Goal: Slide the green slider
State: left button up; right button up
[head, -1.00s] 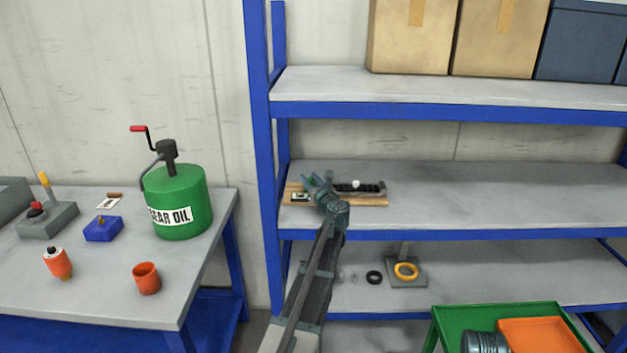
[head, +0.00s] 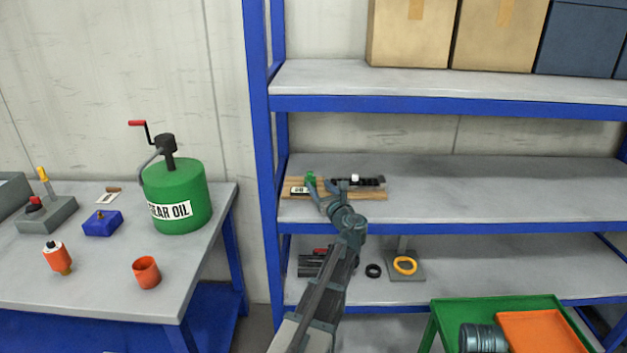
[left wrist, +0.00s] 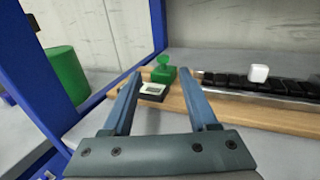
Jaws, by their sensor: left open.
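The green slider (head: 311,178) is a small green block at the left part of a wooden board (head: 376,195) on the middle shelf. The slider also shows in the left wrist view (left wrist: 164,72). Beside it lies a small label plate with a pale face (left wrist: 153,90). To its right is a dark ribbed rail (left wrist: 270,83) with a white block (left wrist: 259,72) on it. My left gripper (head: 326,184) is open in front of the board. In the left wrist view, the slider appears between the spread fingertips (left wrist: 158,77), a little beyond them. Contact cannot be told. My right gripper is not in view.
A blue shelf post (head: 262,150) stands left of the board. The middle shelf (head: 500,190) is clear to the right. A yellow ring (head: 404,266) and a black ring (head: 373,271) are on the shelf below. A green oil drum (head: 177,195) stands on the left table.

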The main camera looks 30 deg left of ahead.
pick_arm(q)
jog(key=shift+v, duration=1.9)
